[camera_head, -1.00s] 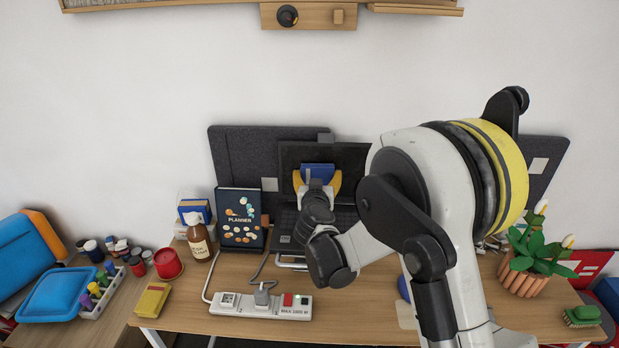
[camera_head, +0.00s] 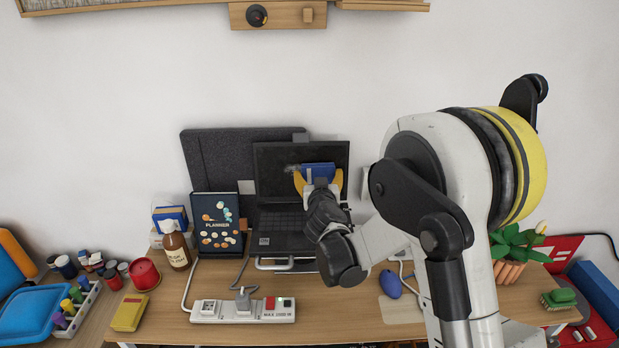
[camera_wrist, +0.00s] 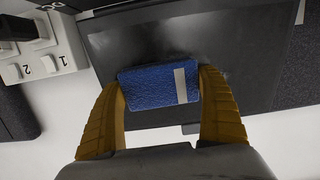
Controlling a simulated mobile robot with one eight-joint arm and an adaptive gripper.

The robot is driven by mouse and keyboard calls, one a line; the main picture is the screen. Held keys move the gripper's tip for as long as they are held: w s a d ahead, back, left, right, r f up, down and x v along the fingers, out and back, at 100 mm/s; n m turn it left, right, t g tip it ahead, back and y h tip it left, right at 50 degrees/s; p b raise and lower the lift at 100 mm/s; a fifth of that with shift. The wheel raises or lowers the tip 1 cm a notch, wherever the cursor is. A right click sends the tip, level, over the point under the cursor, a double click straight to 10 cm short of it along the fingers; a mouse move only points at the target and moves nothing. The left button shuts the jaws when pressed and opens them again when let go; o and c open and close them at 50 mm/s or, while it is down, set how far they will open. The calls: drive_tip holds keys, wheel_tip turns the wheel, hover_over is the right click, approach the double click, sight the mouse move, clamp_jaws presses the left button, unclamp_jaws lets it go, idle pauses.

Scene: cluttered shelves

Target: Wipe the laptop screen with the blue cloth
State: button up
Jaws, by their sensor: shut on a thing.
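The laptop (camera_head: 285,222) stands open on the desk, its dark screen (camera_head: 272,176) facing me. My gripper (camera_head: 318,182) is in front of the right part of the screen, with its yellow fingers closed on the blue cloth (camera_head: 318,170). In the wrist view the blue cloth (camera_wrist: 158,87), a folded pad with a pale stripe, sits between the two yellow fingers, over the dark screen (camera_wrist: 220,40). Greyish smudges show on the screen around the cloth. I cannot tell for certain whether the cloth touches the screen. My arm hides part of the laptop's right side.
A planner (camera_head: 217,224) and a brown bottle (camera_head: 175,246) stand left of the laptop. A power strip (camera_head: 243,310) lies in front, with a cable. A blue mouse (camera_head: 391,284) is to the right. A grey panel (camera_head: 225,155) stands behind the laptop.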

sight(283, 173)
drive_tip(key=shift+s+d, duration=0.1)
drive_tip(key=shift+d, duration=0.25)
drive_tip(key=shift+w+a+b, duration=0.15)
drive_tip(key=shift+a+b, duration=0.2)
drive_tip(key=shift+a, duration=2.35)
drive_tip(key=shift+w+a+b, duration=0.1)
drive_tip(key=shift+a+b, duration=0.25)
drive_tip(key=shift+a, duration=2.35)
drive_tip(key=shift+s+r, duration=0.15)
drive_tip(key=shift+s, duration=0.85)
drive_tip(key=shift+s+r, duration=0.2)
drive_tip(key=shift+s, duration=0.75)
drive_tip(key=shift+s+r, duration=0.15)
drive_tip(key=shift+s, duration=0.85)
drive_tip(key=shift+s, duration=0.1)
drive_tip(key=s, duration=0.2)
drive_tip(key=shift+s+a+r, duration=0.1)
drive_tip(key=shift+s+r, duration=0.15)
drive_tip(key=shift+s, duration=0.15)
